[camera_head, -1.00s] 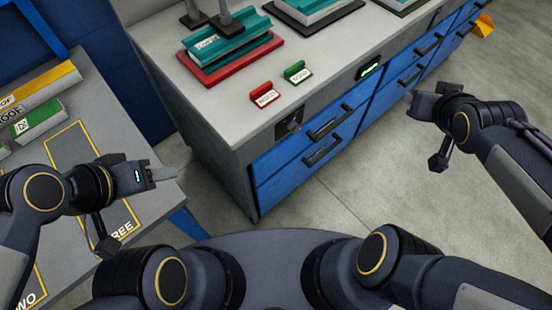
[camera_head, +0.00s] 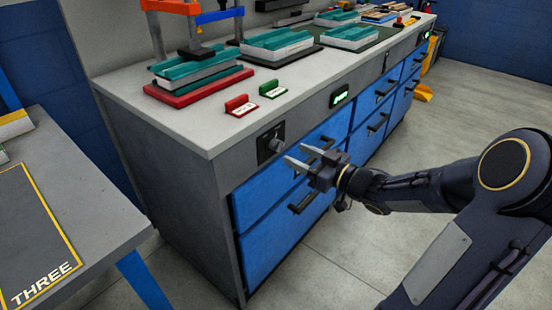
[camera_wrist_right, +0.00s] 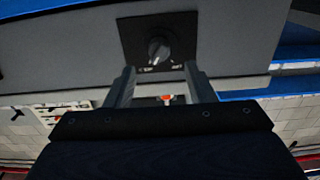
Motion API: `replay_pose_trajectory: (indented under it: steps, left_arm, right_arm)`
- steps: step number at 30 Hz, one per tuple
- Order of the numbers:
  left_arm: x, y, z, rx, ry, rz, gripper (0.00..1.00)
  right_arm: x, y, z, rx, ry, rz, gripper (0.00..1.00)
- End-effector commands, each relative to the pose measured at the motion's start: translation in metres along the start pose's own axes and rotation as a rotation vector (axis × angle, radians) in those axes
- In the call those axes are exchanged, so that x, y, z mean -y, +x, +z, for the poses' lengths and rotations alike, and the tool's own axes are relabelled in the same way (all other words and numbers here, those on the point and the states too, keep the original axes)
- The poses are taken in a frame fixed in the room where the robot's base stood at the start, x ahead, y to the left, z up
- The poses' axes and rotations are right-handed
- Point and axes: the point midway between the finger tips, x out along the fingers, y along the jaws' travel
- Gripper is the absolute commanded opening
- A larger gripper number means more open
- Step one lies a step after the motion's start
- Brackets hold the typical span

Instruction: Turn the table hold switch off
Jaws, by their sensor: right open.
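The hold switch is a dark rotary knob (camera_head: 277,146) on a black plate on the front of the grey workbench (camera_head: 190,125), near its left corner. In the right wrist view the knob (camera_wrist_right: 158,50) sits on its black plate, ahead of and between my fingers, with small labels under it that I cannot read. My right gripper (camera_head: 300,157) is open and empty, a short way in front of the bench and just right of the knob. It also shows in the right wrist view (camera_wrist_right: 162,88), with a gap between its fingertips and the knob. My left gripper is out of view.
Blue drawers with black handles (camera_head: 305,203) lie right behind my right gripper. A green-lit display (camera_head: 340,96) is on the bench front. A red block (camera_head: 238,106) and a green block (camera_head: 272,89) stand on top. A grey table (camera_head: 100,215) is at left.

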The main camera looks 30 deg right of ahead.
Motion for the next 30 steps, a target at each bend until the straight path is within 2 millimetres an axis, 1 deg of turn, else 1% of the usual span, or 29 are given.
replay_pose_trajectory:
  steps: [1, 3, 9, 14, 21, 23, 30]
  left_arm:
    - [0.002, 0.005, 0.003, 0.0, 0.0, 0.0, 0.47]
    - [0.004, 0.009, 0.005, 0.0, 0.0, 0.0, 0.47]
    - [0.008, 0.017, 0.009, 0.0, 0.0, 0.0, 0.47]
    - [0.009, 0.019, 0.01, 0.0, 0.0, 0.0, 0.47]
    - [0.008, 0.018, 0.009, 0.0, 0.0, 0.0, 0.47]
    - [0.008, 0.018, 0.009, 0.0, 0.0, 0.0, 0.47]
    - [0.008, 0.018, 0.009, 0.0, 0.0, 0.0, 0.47]
  right_arm:
    - [0.001, 0.009, 0.002, -0.003, 0.0, -0.003, 0.49]
    - [0.001, 0.021, 0.003, -0.003, -0.001, -0.004, 0.49]
    - [0.0, 0.049, 0.002, -0.001, -0.001, 0.0, 0.49]
    - [0.0, 0.058, 0.0, 0.0, 0.0, 0.001, 0.49]
    - [0.0, 0.059, 0.0, 0.001, 0.0, 0.002, 0.49]
    - [0.0, 0.059, 0.0, 0.001, 0.0, 0.002, 0.43]
    - [0.0, 0.059, 0.0, 0.002, -0.001, 0.002, 0.11]
